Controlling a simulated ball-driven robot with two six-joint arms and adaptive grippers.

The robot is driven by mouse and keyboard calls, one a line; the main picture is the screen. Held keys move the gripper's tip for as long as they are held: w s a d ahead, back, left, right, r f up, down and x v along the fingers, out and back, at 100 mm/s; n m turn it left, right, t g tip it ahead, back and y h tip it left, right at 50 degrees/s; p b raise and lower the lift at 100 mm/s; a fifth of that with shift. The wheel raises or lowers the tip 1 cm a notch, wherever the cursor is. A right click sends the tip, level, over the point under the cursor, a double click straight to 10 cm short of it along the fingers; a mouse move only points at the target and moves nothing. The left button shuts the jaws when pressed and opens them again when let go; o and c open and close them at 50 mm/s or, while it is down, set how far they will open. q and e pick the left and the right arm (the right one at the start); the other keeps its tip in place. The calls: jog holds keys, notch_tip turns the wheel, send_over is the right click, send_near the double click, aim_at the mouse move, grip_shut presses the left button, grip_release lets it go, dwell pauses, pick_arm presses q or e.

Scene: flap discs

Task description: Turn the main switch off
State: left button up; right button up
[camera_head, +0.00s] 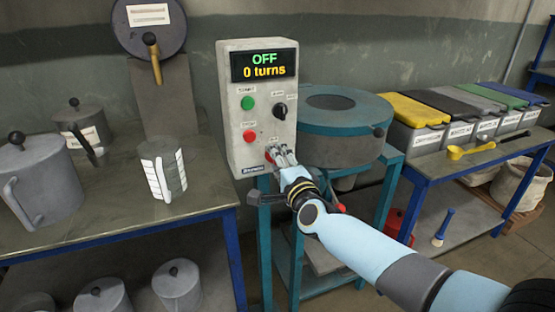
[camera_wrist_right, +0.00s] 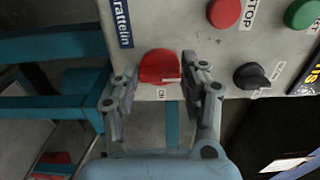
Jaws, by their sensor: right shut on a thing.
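The grey control box (camera_head: 236,140) has a display (camera_head: 264,65) reading "OFF" and "0 turns". The red main switch (camera_wrist_right: 160,66) sits low on the box's front. In the head view my right gripper (camera_head: 276,154) reaches it from the lower right and mostly hides it. In the right wrist view the fingers of my right gripper (camera_wrist_right: 165,88) are on either side of the red switch, shut on it. The switch's exact turn angle is hard to read. My left gripper is not in view.
A green button (camera_head: 247,103), a red stop button (camera_head: 249,137) and a black knob (camera_head: 280,111) share the panel. A round grey machine (camera_head: 340,145) stands right of the box. Jugs and a lidded pot (camera_head: 45,185) stand on the left bench; lidded bins (camera_head: 415,137) stand right.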

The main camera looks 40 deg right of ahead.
jog(key=shift+f, duration=0.1)
dwell(0.3)
jog(key=o, duration=1.2)
jog(key=v, duration=1.2)
jog(key=shift+a, duration=0.1)
